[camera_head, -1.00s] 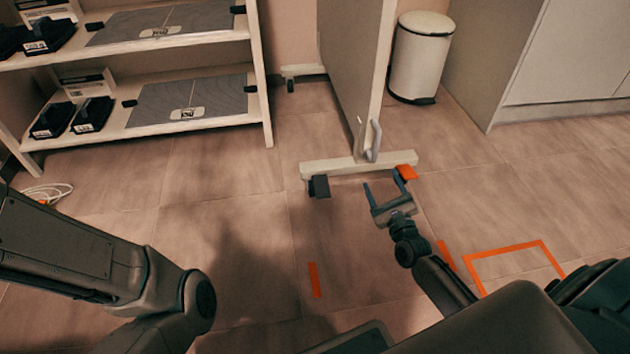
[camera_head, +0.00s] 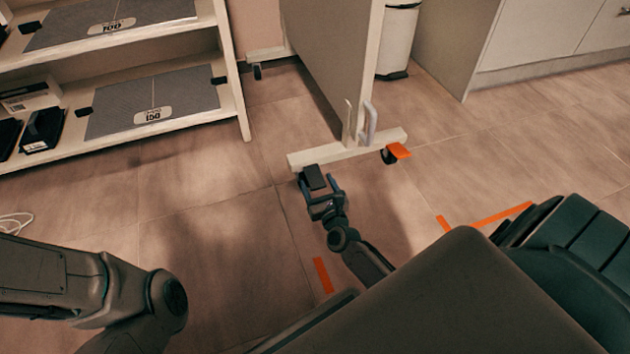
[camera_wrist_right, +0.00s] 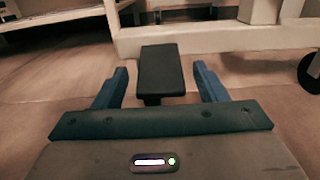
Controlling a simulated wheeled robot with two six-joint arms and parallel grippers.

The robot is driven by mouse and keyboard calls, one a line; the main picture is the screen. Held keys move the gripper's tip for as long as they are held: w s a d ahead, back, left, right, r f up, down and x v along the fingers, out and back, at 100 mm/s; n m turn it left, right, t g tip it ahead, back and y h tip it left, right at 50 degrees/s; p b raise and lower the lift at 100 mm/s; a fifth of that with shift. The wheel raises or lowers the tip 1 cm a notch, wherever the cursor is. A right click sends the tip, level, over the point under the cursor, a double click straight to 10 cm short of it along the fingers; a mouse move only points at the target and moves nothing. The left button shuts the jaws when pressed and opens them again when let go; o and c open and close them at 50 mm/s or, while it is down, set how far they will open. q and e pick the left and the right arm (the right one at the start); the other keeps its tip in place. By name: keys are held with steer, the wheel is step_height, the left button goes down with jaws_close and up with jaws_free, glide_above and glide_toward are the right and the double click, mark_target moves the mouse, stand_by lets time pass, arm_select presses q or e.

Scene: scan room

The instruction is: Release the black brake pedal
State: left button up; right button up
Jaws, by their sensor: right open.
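The black brake pedal (camera_head: 315,177) sticks out at the left end of the cream foot bar (camera_head: 350,150) of an upright panel on casters. My right gripper (camera_head: 321,188) is open at the pedal. In the right wrist view the black pedal (camera_wrist_right: 161,71) lies between the two blue fingers of my right gripper (camera_wrist_right: 161,84), with a gap on each side. An orange pedal (camera_head: 398,151) is at the right end of the same foot bar, by a black caster. Of my left arm only links show at the lower left; its gripper is out of view.
The panel (camera_head: 333,62) stands upright with a grey handle (camera_head: 370,124) low on its edge. A shelf (camera_head: 160,128) is at the left and a white bin (camera_head: 397,42) behind the panel. Orange tape (camera_head: 322,275) marks the open tiled floor.

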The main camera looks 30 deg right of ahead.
steer(key=shift+x, duration=1.15)
